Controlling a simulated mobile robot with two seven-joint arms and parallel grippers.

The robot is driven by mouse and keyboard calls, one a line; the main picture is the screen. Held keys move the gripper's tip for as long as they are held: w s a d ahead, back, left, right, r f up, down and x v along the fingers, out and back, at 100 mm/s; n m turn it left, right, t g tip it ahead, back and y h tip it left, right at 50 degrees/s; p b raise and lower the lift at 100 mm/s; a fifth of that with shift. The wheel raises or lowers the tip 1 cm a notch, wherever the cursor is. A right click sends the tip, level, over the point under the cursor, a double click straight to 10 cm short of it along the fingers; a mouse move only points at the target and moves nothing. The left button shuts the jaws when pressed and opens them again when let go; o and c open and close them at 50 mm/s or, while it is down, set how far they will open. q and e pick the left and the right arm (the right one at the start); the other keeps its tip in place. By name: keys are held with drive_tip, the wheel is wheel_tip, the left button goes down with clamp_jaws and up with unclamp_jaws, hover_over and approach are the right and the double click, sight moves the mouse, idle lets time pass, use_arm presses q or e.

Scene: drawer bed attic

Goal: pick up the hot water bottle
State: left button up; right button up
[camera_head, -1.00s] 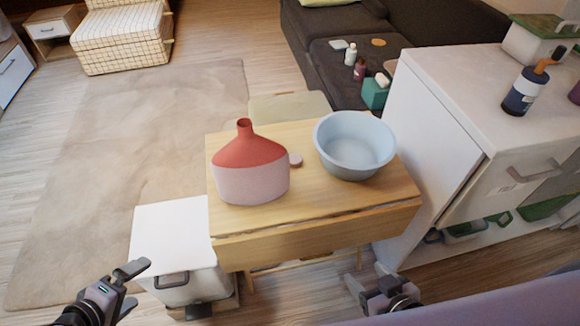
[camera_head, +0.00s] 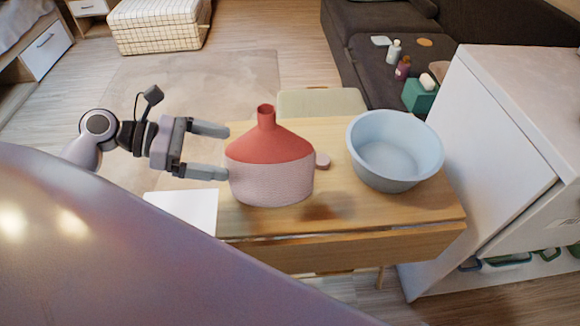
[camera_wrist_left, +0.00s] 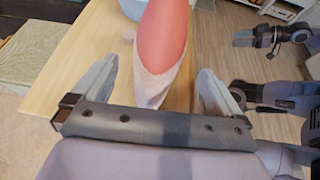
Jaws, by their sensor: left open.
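The hot water bottle (camera_head: 270,170) stands upright on the wooden table, with a red top and neck and a pale pink lower body. My left gripper (camera_head: 226,151) is open at the bottle's left side, fingertips close to its edge. In the left wrist view the bottle (camera_wrist_left: 163,45) lies ahead between the two spread fingers. I cannot tell whether either finger touches it. My right gripper (camera_wrist_left: 258,38) seems to show at the right of the left wrist view, its jaws too small to judge; it is out of the head view.
A light blue basin (camera_head: 395,150) stands right of the bottle on the wooden table (camera_head: 400,215). A white cabinet (camera_head: 490,150) bounds the right. A white box (camera_head: 185,208) stands at the table's left.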

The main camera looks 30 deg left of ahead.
sight(250, 157)
use_arm(q)
drive_tip(key=b+x, duration=0.1)
drive_tip(key=x, duration=0.6)
drive_tip(key=shift+r, duration=0.1)
